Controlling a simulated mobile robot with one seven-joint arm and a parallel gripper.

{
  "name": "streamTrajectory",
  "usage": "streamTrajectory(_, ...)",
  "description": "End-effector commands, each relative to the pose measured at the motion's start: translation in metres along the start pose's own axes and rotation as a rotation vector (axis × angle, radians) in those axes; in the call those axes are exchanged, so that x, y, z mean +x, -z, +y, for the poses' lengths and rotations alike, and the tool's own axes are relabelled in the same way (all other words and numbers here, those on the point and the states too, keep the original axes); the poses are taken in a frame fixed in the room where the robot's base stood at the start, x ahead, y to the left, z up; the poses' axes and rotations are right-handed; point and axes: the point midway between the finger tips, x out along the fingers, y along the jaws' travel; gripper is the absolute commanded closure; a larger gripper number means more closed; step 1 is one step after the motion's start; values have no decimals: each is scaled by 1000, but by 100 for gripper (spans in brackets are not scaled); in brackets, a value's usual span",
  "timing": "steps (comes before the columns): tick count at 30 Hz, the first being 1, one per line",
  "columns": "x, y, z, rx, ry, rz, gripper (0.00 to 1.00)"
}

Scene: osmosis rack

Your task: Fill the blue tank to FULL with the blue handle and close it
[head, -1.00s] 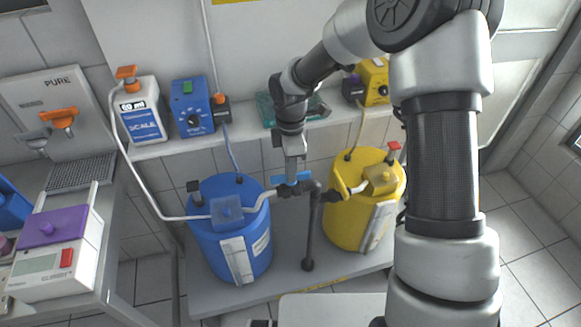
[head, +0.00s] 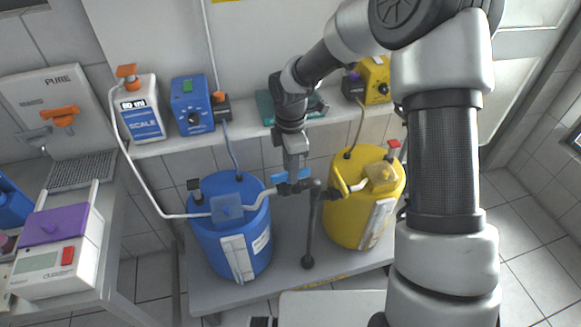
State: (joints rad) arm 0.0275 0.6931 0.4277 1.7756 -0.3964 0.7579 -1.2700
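The blue tank (head: 217,258) stands on a low grey platform, with a pale level strip (head: 238,259) on its front and a translucent blue box on top. The blue handle (head: 289,179) sits on the dark pipe fitting between the two tanks. My gripper (head: 291,166) points down at the blue handle from above, close to it or touching it. Its fingertips are small and partly merge with the handle, so I cannot tell whether they grip it. The fill level on the strip is too small to read.
The yellow tank (head: 345,215) with a yellow handle (head: 339,180) stands right of the pipe. A white scale container (head: 142,122), a blue pump box (head: 192,103) and a yellow box (head: 376,80) stand on the shelf behind. A bench with a purple-topped device (head: 55,228) is at left.

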Motion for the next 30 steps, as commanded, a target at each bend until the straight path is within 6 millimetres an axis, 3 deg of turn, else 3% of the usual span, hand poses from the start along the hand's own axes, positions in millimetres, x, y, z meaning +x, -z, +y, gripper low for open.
streamTrajectory(7, -3, 0, 0, 2, 0, 0, 71)
streamTrajectory(11, -19, -1, 1, 3, -4, -1, 71)
streamTrajectory(24, -123, 0, 1, 2, -5, -1, 71)
streamTrajectory(30, -158, 0, 1, 2, -3, -1, 71)
